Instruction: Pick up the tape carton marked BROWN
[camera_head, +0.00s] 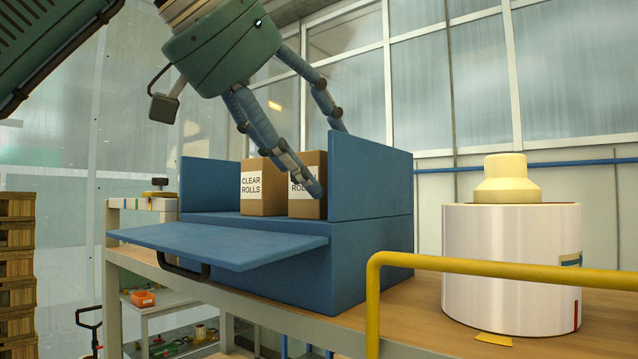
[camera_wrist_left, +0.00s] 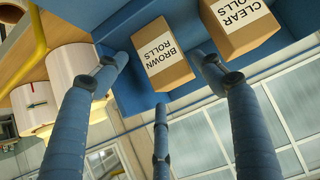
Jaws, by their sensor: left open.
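The carton marked BROWN ROLLS (camera_wrist_left: 163,62) is a brown box standing in the blue open-fronted bin, read clearly in the left wrist view. In the head view it is the right-hand carton (camera_head: 314,172), its label partly hidden by a finger. A matching carton marked CLEAR ROLLS (camera_head: 262,190) stands beside it on the left, and also shows in the left wrist view (camera_wrist_left: 238,25). My left gripper (camera_head: 326,160) is open, with three blue jointed fingers. One finger crosses in front of the BROWN carton; whether it touches cannot be told. My right gripper is not in view.
The blue bin (camera_head: 370,185) has raised side walls and a lowered front flap (camera_head: 215,243), on a wooden bench (camera_head: 420,320). A large white roll (camera_head: 510,265) stands to the right behind a yellow rail (camera_head: 372,310). Stacked pallets (camera_head: 17,270) stand at far left.

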